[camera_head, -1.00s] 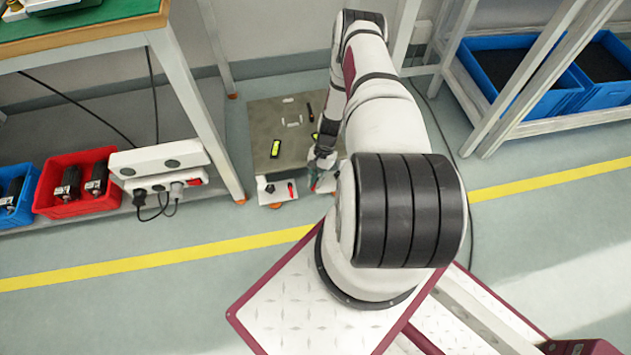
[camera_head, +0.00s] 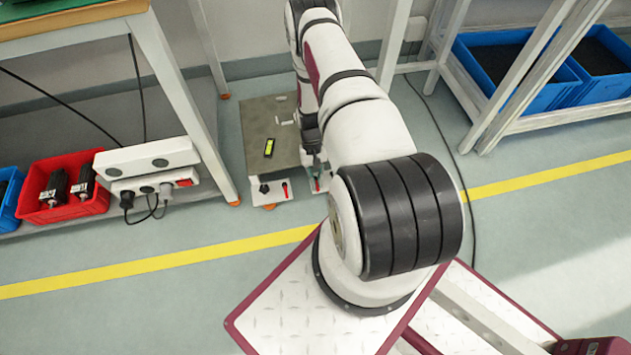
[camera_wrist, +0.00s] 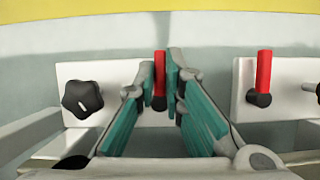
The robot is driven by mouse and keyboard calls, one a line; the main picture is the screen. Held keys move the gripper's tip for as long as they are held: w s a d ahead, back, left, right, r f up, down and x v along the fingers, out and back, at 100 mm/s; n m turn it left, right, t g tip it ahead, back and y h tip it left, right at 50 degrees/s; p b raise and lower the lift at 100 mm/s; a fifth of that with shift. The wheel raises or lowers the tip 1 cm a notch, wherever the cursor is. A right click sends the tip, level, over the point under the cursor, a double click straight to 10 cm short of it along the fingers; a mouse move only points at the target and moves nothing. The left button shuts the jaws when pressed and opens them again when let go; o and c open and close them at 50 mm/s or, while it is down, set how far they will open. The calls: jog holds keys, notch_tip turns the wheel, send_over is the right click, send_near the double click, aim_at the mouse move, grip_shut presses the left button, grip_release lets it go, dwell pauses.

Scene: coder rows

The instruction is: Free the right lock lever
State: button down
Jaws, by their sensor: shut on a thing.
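In the wrist view a red upright lever (camera_wrist: 159,78) stands on a pale plate (camera_wrist: 75,72) beside a black star knob (camera_wrist: 81,98). My gripper (camera_wrist: 161,85), with teal finger pads, is closed around this lever. A second red lever (camera_wrist: 264,75) on a black pivot stands upright on the right plate (camera_wrist: 301,75), apart from my gripper. In the head view the left plate's red lever (camera_head: 285,189) and black knob (camera_head: 264,188) show at the front of the low grey-topped unit (camera_head: 257,125). My arm hides much of the unit's right side.
A yellow-green and black object (camera_head: 269,147) lies on the unit's top. A white table leg (camera_head: 190,100) stands close on its left, with a red bin (camera_head: 95,203) and a power box (camera_head: 148,158) beyond. A white rack with blue bins (camera_head: 520,65) stands right.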

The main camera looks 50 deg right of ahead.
jog(key=shift+n, duration=0.3)
jog(key=c, duration=2)
grip_release()
jog(key=shift+o, duration=0.2)
jog(key=shift+r, duration=0.1)
jog(key=v, duration=1.1)
jog(key=shift+w+r, duration=0.2)
jog(key=shift+r, duration=0.15)
